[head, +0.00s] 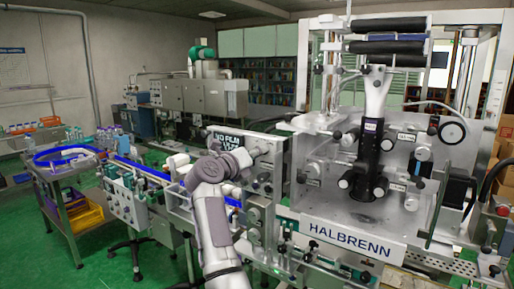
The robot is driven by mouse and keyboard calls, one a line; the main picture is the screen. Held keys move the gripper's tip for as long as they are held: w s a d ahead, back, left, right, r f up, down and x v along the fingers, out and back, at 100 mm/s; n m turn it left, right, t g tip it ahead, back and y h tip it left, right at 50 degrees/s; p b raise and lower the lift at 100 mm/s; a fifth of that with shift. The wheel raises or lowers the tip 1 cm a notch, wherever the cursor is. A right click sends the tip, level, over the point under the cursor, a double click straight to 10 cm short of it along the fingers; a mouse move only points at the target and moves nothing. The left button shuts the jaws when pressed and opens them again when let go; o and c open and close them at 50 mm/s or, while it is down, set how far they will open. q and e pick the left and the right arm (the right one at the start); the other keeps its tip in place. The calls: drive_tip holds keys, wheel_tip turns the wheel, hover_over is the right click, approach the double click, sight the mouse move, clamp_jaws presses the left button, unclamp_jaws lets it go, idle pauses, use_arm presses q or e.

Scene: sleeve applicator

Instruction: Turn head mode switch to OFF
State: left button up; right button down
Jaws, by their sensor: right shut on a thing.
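My right arm comes up from the bottom, and its right gripper (243,157) is at the upper part of the grey control panel (262,185) on the machine's left side. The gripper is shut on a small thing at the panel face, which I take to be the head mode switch. The switch is hidden by the gripper and too small to make out, so its setting cannot be read. A dark display with white text (228,141) is just above and left of the gripper. My left gripper is not in view.
The HALBRENN machine (345,240) with its clear plate, rollers and black column fills the right side. A conveyor with a blue belt (145,171) runs to the left of my arm. A steel cart (64,205) with bins stands farther left. Green floor (110,270) is open at lower left.

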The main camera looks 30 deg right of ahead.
drive_tip(key=shift+n+p, duration=4.2)
drive_tip(key=shift+n, duration=0.5)
drive_tip(key=c, duration=0.9)
unclamp_jaws()
drive_tip(key=shift+w+a, duration=0.1)
drive_tip(key=shift+c, duration=0.2)
